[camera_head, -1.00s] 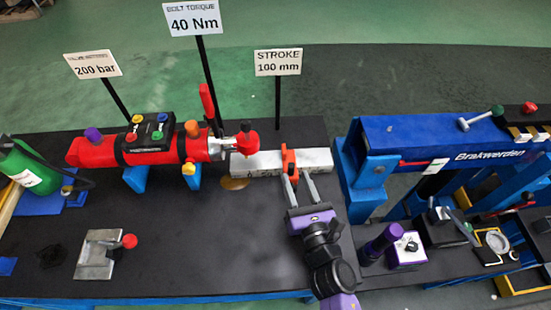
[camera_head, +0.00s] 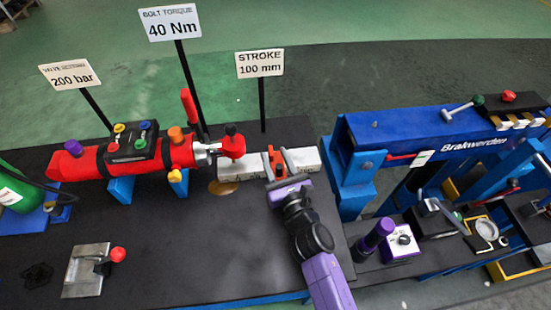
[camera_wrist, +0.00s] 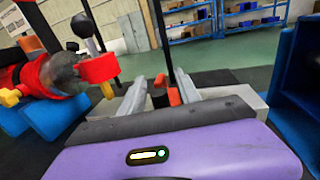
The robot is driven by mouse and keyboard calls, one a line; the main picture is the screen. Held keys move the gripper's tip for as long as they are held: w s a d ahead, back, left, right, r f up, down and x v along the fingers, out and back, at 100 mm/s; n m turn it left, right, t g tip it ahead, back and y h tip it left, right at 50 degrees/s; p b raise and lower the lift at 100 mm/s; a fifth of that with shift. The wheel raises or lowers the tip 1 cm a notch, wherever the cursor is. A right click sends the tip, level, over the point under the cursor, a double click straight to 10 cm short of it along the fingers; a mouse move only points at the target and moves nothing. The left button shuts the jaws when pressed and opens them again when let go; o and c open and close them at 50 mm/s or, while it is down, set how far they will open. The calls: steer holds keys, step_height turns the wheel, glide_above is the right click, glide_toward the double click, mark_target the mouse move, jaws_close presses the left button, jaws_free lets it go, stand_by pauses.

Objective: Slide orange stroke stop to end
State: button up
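The orange stroke stop (camera_head: 274,162) sits on the pale metal rail (camera_head: 305,161), roughly midway along it. My gripper (camera_head: 275,165) reaches over the rail from the front, with one finger on each side of the stop. In the wrist view the fingers (camera_wrist: 162,88) are spread apart. The orange stop (camera_wrist: 173,97) shows between them, closer to the right finger, with a dark part beside it. A gap shows at the left finger; whether the right finger touches the stop I cannot tell. The stop's lower part is partly hidden by my gripper.
A red cylinder (camera_head: 78,166) with a red rod end (camera_head: 232,146) lies left of the rail. The stroke sign (camera_head: 260,65) stands behind it, reading 100 mm. A blue press frame (camera_head: 350,165) stands close at right.

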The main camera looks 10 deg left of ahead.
jaws_close()
stand_by(1.4)
